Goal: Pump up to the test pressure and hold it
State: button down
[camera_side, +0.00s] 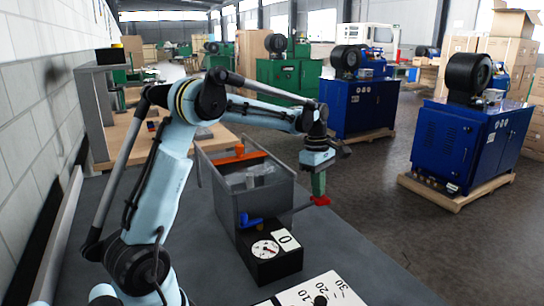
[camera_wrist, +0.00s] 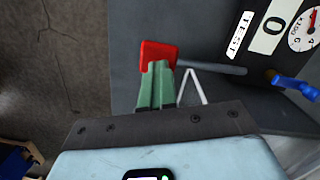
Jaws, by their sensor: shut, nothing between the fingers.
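The test pump is a grey open-topped tank (camera_side: 222,207) on the bench. A grey lever bar (camera_wrist: 212,67) runs from its side to a red grip (camera_side: 321,200), which also shows in the wrist view (camera_wrist: 152,51). My gripper (camera_side: 319,193) has green fingers pointing down, shut and empty, with their tips at the red grip; I cannot tell whether they touch. A dial gauge (camera_side: 265,249) with a red needle sits on the black box at the tank's front. Beside it is a plate reading 0 (camera_side: 287,241). A blue valve handle (camera_side: 250,221) is above the gauge.
A white card with numbers (camera_side: 318,290) and a dark knob lies at the front of the bench (camera_side: 362,262). An orange part (camera_side: 238,157) lies across the tank's far end. Blue crimper machines (camera_side: 465,140) stand on the floor beyond, and a white wall is at left.

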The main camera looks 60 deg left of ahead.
jog(key=shift+s+f, duration=0.15)
jog(key=shift+f, duration=1.25)
jog(key=shift+a, duration=0.1)
jog(key=a, duration=0.1)
jog(key=s+a+r, duration=0.1)
jog(key=a, duration=0.1)
jog(key=shift+r, duration=0.1)
notch_tip(320, 180, up, 8)
jog(key=d, duration=0.1)
jog(key=shift+w+d, duration=0.3)
dwell(0.7)
